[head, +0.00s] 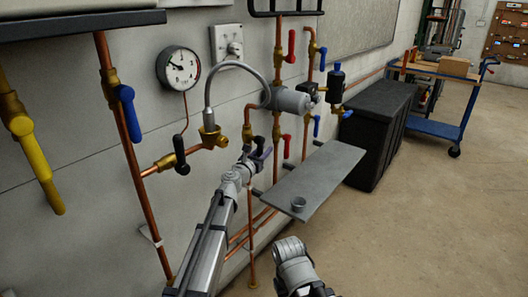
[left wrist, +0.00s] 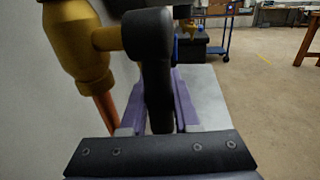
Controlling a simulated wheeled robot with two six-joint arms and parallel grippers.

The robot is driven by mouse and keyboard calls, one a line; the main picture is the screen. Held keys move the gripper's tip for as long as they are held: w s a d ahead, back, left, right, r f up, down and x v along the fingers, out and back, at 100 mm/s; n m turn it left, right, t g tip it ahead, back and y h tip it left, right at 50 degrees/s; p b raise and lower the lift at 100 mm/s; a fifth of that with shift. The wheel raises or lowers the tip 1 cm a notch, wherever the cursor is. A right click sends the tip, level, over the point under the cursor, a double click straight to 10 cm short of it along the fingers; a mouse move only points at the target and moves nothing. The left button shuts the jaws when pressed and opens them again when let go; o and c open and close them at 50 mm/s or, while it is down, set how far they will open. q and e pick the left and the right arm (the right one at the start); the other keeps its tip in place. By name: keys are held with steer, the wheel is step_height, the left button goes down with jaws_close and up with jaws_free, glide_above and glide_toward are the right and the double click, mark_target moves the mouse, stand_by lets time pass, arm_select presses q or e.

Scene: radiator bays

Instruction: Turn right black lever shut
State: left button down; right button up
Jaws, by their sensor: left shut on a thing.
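The right black lever (head: 258,141) sits on a brass valve (head: 247,132) on a copper pipe, below the grey motor-like body. In the left wrist view the lever (left wrist: 154,70) runs from top to bottom of the picture, beside its brass valve (left wrist: 75,45). My left gripper (head: 260,156) is at this lever. Its purple fingers (left wrist: 158,105) stand on either side of the lever and are shut on it. Another black lever (head: 180,154) hangs below the gauge, to the left and apart from the gripper.
Red levers (head: 287,146) and a blue lever (head: 316,125) are close by. A black chest (head: 378,130) stands beyond the shelf. Open floor lies to the right.

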stand_by(0.6)
arm_select(q)
steer(key=g+p, duration=0.1)
steer(key=p, duration=0.2)
steer(key=s+a+g+y+p, duration=0.1)
steer(key=g+p, duration=0.1)
steer(key=p, duration=0.1)
steer(key=shift+s+m, duration=0.15)
steer(key=shift+m, duration=0.15)
steer(key=shift+s+a+f+y+p, duration=0.1)
steer(key=shift+s+f+y+p, duration=0.05)
steer(key=shift+y+p, duration=0.3)
steer(key=shift+s+f+g, duration=0.1)
steer(key=shift+f+g, duration=0.1)
steer(key=shift+g, duration=0.2)
steer(key=c, duration=0.7)
jaws_free()
steer(key=shift+o, duration=0.2)
